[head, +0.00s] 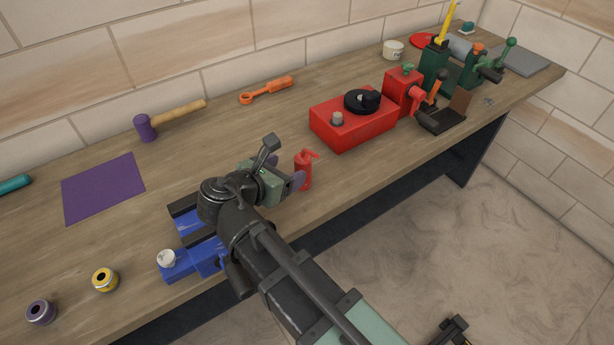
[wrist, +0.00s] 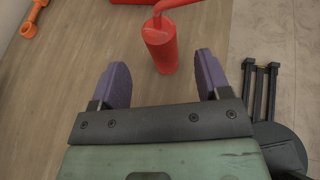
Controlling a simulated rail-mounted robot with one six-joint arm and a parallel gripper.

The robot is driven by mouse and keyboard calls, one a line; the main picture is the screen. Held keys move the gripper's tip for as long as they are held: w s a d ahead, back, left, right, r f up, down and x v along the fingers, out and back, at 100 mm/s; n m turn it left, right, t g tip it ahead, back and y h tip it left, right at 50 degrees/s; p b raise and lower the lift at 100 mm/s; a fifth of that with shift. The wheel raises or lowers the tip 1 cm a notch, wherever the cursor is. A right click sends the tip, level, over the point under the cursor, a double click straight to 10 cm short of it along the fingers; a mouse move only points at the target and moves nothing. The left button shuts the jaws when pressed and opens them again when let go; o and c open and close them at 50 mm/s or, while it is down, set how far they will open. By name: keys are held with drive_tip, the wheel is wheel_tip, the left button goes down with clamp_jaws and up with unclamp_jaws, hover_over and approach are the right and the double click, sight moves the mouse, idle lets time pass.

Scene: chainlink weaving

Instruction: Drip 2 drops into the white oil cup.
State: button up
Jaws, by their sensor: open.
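A small red oil can (head: 304,172) with a side spout stands upright near the front edge of the bench. It also shows in the wrist view (wrist: 161,50), ahead of and between the fingertips. My gripper (head: 286,173) is open, its two purple fingers spread on either side of the can's line in the wrist view (wrist: 162,70). It holds nothing. A small white round piece (head: 167,258) sits on a blue vise-like fixture at the front left. A cream-white cup (head: 393,50) stands at the back wall. I cannot tell which of the two is the oil cup.
The blue fixture (head: 205,260) lies partly behind my arm. A red box (head: 352,126) with a black knob stands to the right of the can. Yellow (head: 105,280) and purple (head: 40,312) ringed pieces lie front left.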

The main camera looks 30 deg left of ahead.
sight(297, 166)
drive_tip(key=x, duration=0.3)
drive_tip(key=shift+f+b, duration=0.1)
drive_tip(key=shift+b, duration=0.2)
drive_tip(key=b+x, duration=0.2)
drive_tip(key=x, duration=0.3)
drive_tip(key=shift+f, duration=0.1)
drive_tip(key=shift+w, duration=0.2)
drive_tip(key=shift+s, duration=0.1)
drive_tip(key=c, duration=1.1)
wheel_tip(297, 166, up, 20)
drive_tip(key=p, duration=2)
